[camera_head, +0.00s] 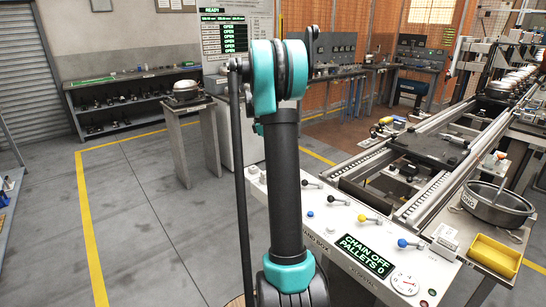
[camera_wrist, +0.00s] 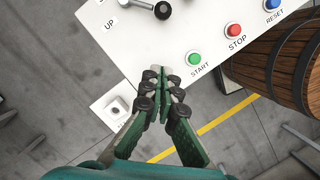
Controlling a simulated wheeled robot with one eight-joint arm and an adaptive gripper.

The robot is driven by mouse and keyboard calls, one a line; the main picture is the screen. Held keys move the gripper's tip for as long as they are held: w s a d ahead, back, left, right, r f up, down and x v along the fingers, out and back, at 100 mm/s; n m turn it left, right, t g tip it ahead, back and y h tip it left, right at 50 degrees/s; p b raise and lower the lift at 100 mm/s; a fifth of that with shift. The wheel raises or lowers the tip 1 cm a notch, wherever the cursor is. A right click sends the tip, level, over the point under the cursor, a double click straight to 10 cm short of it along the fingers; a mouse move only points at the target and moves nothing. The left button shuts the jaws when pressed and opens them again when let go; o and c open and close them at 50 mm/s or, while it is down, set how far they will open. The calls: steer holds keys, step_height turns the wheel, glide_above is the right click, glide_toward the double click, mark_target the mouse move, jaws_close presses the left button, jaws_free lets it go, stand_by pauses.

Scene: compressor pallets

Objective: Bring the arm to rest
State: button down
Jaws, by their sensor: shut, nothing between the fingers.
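My gripper (camera_wrist: 164,82) shows in the wrist view with its green fingers drawn together and nothing between them. It is over the near edge of a white control panel (camera_wrist: 130,55), close to the green START button (camera_wrist: 195,59). I cannot tell how high above the panel it is. In the head view my teal and black arm stands upright in the middle of the picture, bent over at its top joint. My gripper is not visible there.
The white panel (camera_head: 318,220) has several levers and a display reading CHAIN OFF, PALLETS 0. A red STOP button (camera_wrist: 233,30) and wooden barrel (camera_wrist: 285,62) are right of my gripper. A conveyor (camera_head: 425,165) and yellow bin (camera_head: 495,256) stand right. Floor at left is open.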

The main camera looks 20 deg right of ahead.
steer(key=s+a+f+m+t, duration=0.2)
steer(key=s+a+f+m, duration=0.1)
steer(key=s+a, duration=0.4)
steer(key=s+a+f+m+t+y, duration=0.1)
steer(key=s+a+f+m, duration=0.3)
steer(key=s+a, duration=0.4)
steer(key=s+a+f+m+t+y, duration=0.1)
steer(key=s+a+f+m, duration=0.3)
steer(key=s+a, duration=0.4)
steer(key=s+t, duration=0.1)
steer(key=s, duration=0.6)
steer(key=shift+s+t, duration=0.4)
steer(key=shift+s, duration=0.1)
